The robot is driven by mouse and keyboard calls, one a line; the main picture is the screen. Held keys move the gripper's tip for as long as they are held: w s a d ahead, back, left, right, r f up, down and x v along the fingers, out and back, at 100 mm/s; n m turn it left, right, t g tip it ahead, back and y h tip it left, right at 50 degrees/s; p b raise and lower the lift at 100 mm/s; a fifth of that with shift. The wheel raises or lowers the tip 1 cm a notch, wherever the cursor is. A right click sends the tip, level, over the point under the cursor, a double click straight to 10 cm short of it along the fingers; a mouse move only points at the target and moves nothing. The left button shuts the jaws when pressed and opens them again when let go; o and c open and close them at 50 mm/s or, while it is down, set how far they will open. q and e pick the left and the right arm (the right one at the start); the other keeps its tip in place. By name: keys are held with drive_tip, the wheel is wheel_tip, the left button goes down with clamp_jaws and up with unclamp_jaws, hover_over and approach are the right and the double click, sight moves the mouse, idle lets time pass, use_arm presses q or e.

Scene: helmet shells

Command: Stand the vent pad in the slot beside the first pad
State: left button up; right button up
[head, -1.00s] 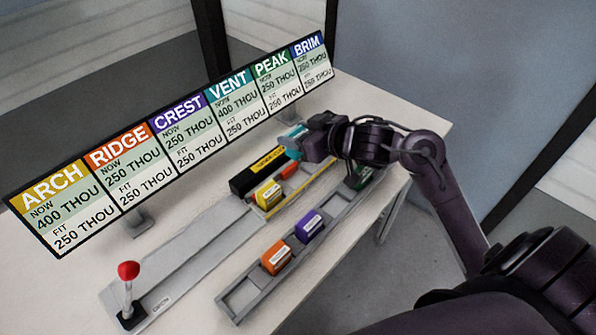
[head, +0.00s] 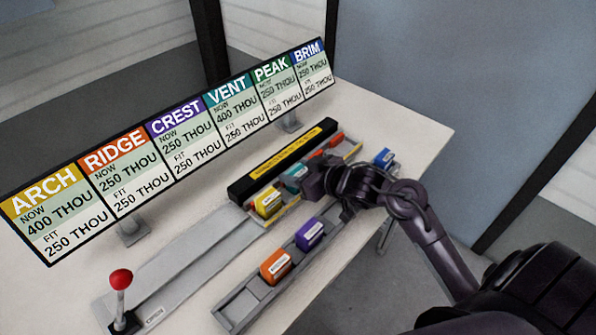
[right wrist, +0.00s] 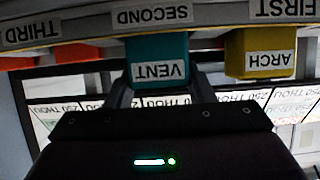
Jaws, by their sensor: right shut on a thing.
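The teal vent pad (head: 296,177) is in my right gripper (head: 309,180), which is shut on it at the rack. In the right wrist view the vent pad (right wrist: 157,62) is upside down in the picture and lines up with the SECOND label (right wrist: 152,15). Whether its foot rests on the slot floor I cannot tell. The yellow ARCH pad (head: 268,202) stands beside it at the FIRST label (right wrist: 284,9), with a small gap between them. My left gripper is not in view.
A black box with a yellow strip (head: 283,160) lies behind the rack. The front rail (head: 235,309) holds an orange pad (head: 276,267), a purple pad (head: 309,234) and a blue pad (head: 384,158). A red-knobbed lever (head: 121,279) stands front left.

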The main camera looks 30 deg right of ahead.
drive_tip(key=shift+f, duration=0.15)
drive_tip(key=o, duration=1)
drive_tip(key=shift+c, duration=0.2)
drive_tip(key=shift+s+r, duration=0.1)
drive_tip(key=shift+r, duration=0.15)
drive_tip(key=p+v, duration=0.1)
drive_tip(key=v, duration=1)
drive_tip(key=shift+s+r, duration=0.2)
drive_tip(key=shift+s, duration=0.1)
drive_tip(key=shift+s+d+f, duration=0.1)
drive_tip(key=shift+d, duration=0.1)
